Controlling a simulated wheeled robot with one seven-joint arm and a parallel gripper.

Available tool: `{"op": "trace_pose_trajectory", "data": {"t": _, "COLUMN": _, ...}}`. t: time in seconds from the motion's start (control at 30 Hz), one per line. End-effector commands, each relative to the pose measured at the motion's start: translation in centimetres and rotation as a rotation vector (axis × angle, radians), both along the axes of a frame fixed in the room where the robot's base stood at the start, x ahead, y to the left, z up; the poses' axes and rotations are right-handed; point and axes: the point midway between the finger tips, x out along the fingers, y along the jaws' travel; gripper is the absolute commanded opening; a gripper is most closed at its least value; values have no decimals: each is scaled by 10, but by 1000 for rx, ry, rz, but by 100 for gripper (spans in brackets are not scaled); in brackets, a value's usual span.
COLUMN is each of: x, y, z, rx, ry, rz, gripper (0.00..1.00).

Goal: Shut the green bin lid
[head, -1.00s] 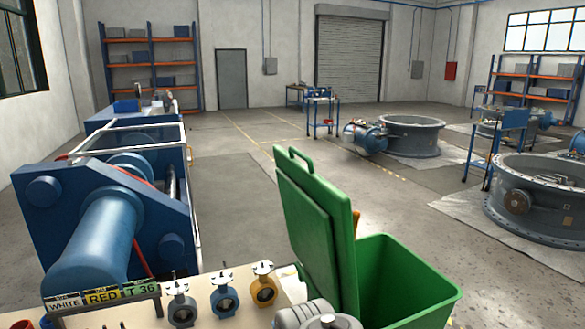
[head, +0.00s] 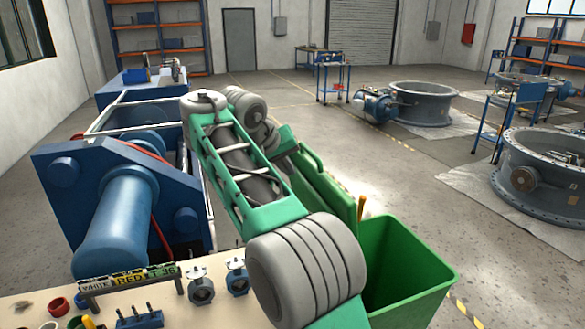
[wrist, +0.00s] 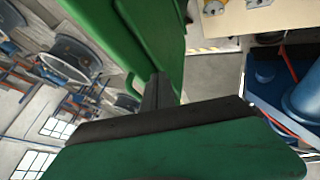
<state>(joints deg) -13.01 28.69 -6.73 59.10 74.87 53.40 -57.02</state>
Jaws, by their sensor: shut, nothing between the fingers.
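The green bin (head: 415,270) stands at the lower centre-right of the head view with its mouth open. Its green lid (head: 325,185) stands raised on the bin's left side, partly hidden by my arm. The lid also shows close up in the wrist view (wrist: 140,40), at the top. My gripper (wrist: 158,88) shows there as dark shut fingers, with nothing held, at the lid's lower edge. I cannot tell whether they touch the lid. In the head view, the gripper end lies beside the lid's upper left, mostly hidden by my arm.
A blue machine (head: 115,215) stands left of my arm. A worktop (head: 60,305) with small valves and a tag rack (head: 130,277) is at the lower left. Large grey valve rings (head: 540,180) lie on the right.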

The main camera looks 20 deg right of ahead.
Motion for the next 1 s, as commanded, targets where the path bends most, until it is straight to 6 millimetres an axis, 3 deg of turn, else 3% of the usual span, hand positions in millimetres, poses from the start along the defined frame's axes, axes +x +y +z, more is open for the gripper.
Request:
{"op": "trace_pose_trajectory", "data": {"t": 0.03, "x": 4, "y": -7, "z": -16, "rx": -1, "ry": 3, "rz": -2, "gripper": 0}}
{"op": "trace_pose_trajectory", "data": {"t": 0.3, "x": 28, "y": -36, "z": -60, "rx": -1, "ry": 2, "rz": -1, "gripper": 0}}
{"op": "trace_pose_trajectory", "data": {"t": 0.43, "x": 28, "y": -58, "z": -52, "rx": 0, "ry": -1, "rz": -3, "gripper": 0}}
{"op": "trace_pose_trajectory", "data": {"t": 0.6, "x": 29, "y": -73, "z": -49, "rx": 1, "ry": 0, "rz": 0, "gripper": 0}}
{"op": "trace_pose_trajectory", "data": {"t": 1.0, "x": 28, "y": -75, "z": -48, "rx": 3, "ry": 0, "rz": 1, "gripper": 0}}
